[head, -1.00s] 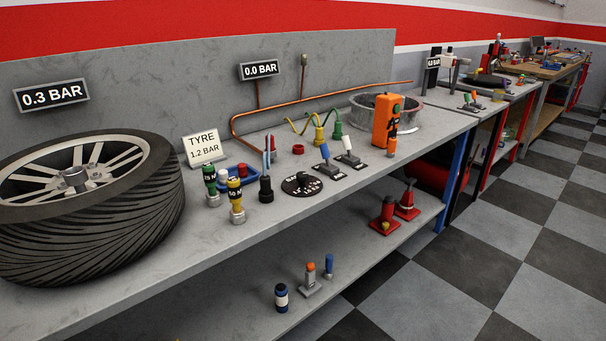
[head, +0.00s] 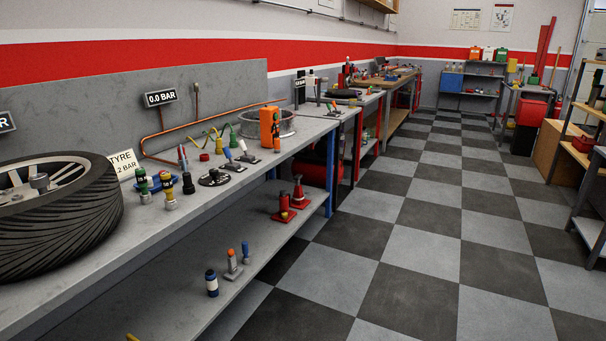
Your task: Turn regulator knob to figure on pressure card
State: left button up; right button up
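The pressure card (head: 125,164) stands on the bench behind the tyre, partly cut off by it; its lower line now reads "2 BAR", and "1.2 BAR" showed in the earlier frame. A round black dial with white marks (head: 214,178) lies on the bench right of the small bottles; it looks like the regulator knob, but its setting is too small to read. A display (head: 161,97) on the back panel reads 0.0 BAR. The tyre (head: 62,220) lies flat at the left. Neither of my grippers is in view.
Small bottles (head: 168,190), levers (head: 233,160) and an orange device (head: 268,128) stand along the bench (head: 110,275). A lower shelf (head: 225,235) holds red cones and small tools. The checkered floor (head: 420,230) to the right is clear. Shelving stands at the far right.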

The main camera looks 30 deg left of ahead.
aim_at(213, 172)
jog(key=u, duration=0.05)
jog(key=i, duration=1)
jog(key=u, duration=1.35)
jog(key=i, duration=1.2)
jog(key=u, duration=1.4)
